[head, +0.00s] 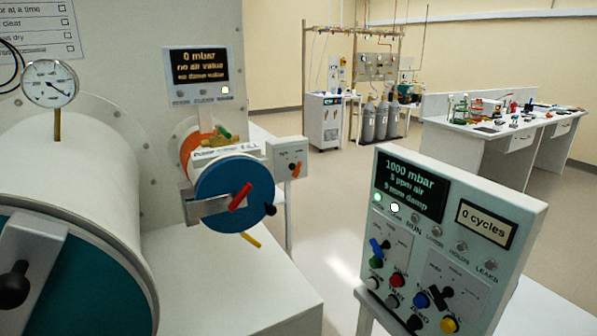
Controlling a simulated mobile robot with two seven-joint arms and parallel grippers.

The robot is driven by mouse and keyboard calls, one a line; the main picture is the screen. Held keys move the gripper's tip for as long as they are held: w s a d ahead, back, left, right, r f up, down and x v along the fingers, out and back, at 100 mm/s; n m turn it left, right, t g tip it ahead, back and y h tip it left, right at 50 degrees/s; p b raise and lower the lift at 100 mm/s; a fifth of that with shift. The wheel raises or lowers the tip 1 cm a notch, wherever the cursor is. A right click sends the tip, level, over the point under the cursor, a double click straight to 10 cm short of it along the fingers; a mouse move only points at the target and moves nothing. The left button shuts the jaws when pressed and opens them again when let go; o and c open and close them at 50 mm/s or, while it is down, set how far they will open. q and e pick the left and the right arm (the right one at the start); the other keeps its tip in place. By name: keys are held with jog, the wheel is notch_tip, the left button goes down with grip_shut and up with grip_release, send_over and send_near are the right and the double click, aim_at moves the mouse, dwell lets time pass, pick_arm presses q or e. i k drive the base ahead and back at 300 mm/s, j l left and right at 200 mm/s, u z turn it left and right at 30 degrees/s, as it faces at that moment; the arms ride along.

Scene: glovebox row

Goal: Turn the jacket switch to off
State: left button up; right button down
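No switch is readable as the jacket switch from here; the labels are too small. A small grey switch box (284,151) on a post, right of the small antechamber, carries an orange knob (296,169). Neither of my grippers is in view.
A small antechamber with a blue door (232,187) and red handle (240,196) stands mid-left. A large cylinder (65,170) with a gauge (49,84) fills the left. A white bench top (225,285) lies below. Open floor (330,215) lies behind; a cluttered bench (480,140) stands farther back.

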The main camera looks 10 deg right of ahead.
aim_at(298, 167)
jog(key=z, duration=1.4)
jog(key=i+z, duration=0.2)
jog(key=i, duration=0.3)
